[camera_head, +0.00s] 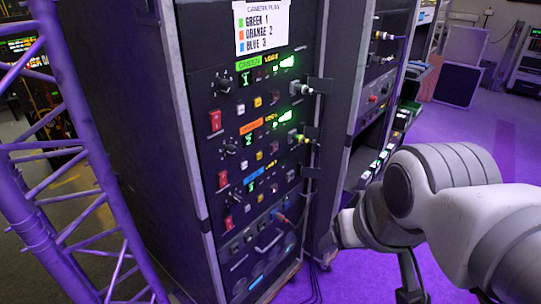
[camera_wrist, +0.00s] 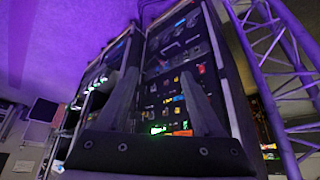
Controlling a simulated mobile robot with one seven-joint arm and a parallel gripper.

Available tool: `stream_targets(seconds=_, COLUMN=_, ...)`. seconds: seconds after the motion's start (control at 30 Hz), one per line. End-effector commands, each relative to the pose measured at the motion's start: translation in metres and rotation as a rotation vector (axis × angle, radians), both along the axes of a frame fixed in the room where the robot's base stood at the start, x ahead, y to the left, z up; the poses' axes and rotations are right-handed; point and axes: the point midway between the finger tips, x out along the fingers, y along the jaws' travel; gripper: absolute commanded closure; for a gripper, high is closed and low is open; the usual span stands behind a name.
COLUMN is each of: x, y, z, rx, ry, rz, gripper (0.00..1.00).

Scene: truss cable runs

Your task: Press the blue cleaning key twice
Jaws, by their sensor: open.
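The rack front lies beyond the fingers, seen upside down. In the head view my arm is right of the rack, and its fingertips cannot be made out clearly.
Green (camera_head: 247,64) and orange (camera_head: 251,127) labelled units sit above, under a white camera plan sign (camera_head: 262,26). Cable plugs stick out along the rack's right side. A purple truss (camera_head: 60,190) stands at left. Purple floor is clear at far right.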

Motion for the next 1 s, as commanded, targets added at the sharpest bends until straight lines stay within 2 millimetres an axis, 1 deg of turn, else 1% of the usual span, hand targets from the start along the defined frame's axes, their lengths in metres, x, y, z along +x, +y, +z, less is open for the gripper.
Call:
stream_targets(seconds=0.27, x=0.0000, y=0.0000, z=-0.0001, rx=0.000, ry=0.000, rz=0.000, gripper=0.32)
stream_targets(seconds=0.3, x=0.0000, y=0.0000, z=-0.0001, rx=0.000, ry=0.000, rz=0.000, gripper=0.33)
stream_targets(seconds=0.67, x=0.0000, y=0.0000, z=-0.0001, rx=0.000, ry=0.000, rz=0.000, gripper=0.98)
stream_targets(seconds=0.7, x=0.0000, y=0.0000, z=-0.0001, rx=0.000, ry=0.000, rz=0.000, gripper=1.00)
stream_targets(seconds=1.0, x=0.0000, y=0.0000, z=-0.0001, rx=0.000, ry=0.000, rz=0.000, gripper=1.00)
